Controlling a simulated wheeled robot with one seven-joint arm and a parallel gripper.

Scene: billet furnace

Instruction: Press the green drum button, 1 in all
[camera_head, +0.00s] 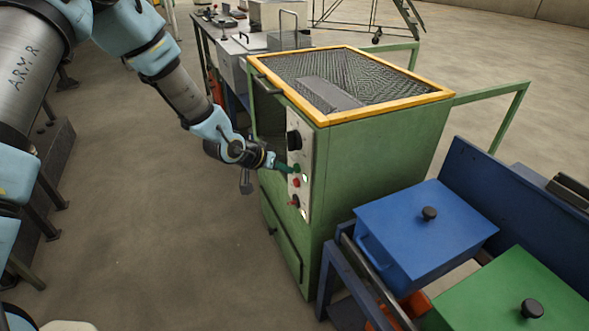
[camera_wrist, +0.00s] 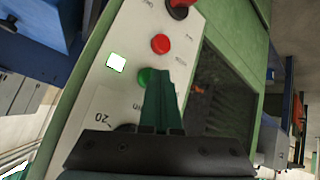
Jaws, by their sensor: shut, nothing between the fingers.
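The green drum button (camera_wrist: 145,77) sits on the pale control panel (camera_wrist: 110,90) of the green furnace (camera_head: 385,150). In the wrist view it shows just left of the tips of my gripper (camera_wrist: 160,74). The fingers are shut with nothing between them and partly overlap the button's right edge. Whether they touch it I cannot tell. In the head view my gripper (camera_head: 290,169) points at the panel (camera_head: 299,150) from the left, and its tip is at or very close to the panel face. The green button is hard to separate from the fingertips there.
A red button (camera_wrist: 160,44) and a lit white square (camera_wrist: 116,62) are near the green button. A dark red knob (camera_wrist: 180,8) is farther along the panel. A blue lidded box (camera_head: 425,235) stands right of the furnace. Open floor (camera_head: 150,230) lies to the left.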

